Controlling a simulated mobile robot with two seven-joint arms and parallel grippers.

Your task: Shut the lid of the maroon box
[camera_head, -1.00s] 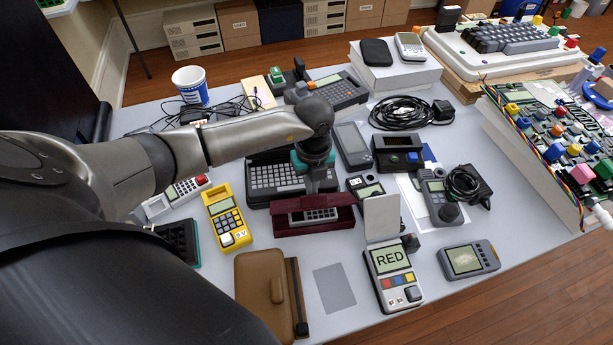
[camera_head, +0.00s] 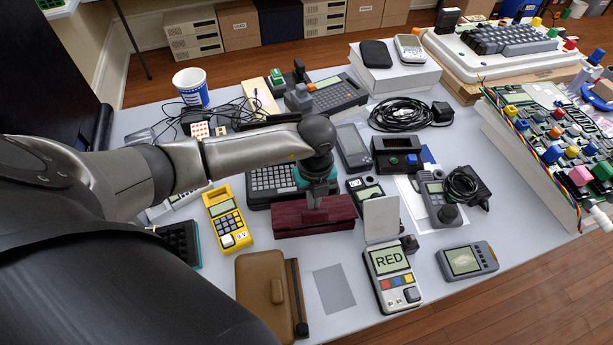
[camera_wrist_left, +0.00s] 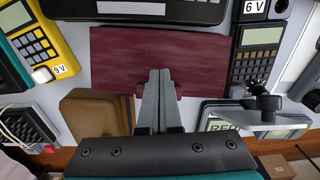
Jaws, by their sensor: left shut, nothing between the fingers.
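The maroon box (camera_head: 290,218) stands near the middle of the grey table, with its lid down over the top. In the left wrist view the flat maroon lid (camera_wrist_left: 125,62) fills the upper middle, and no inside of the box shows. My left gripper (camera_head: 316,202) is shut and empty. Its fingertips are at the lid, and in the left wrist view the shut fingers (camera_wrist_left: 157,80) overlap the lid's edge near a small maroon tab. I cannot tell if they press on it. My right gripper does not show.
A black keyboard handheld (camera_head: 268,182) lies behind the box. A yellow meter (camera_head: 227,216) lies to its left. A brown case (camera_head: 262,285) lies in front, beside a grey rectangle (camera_head: 334,288).

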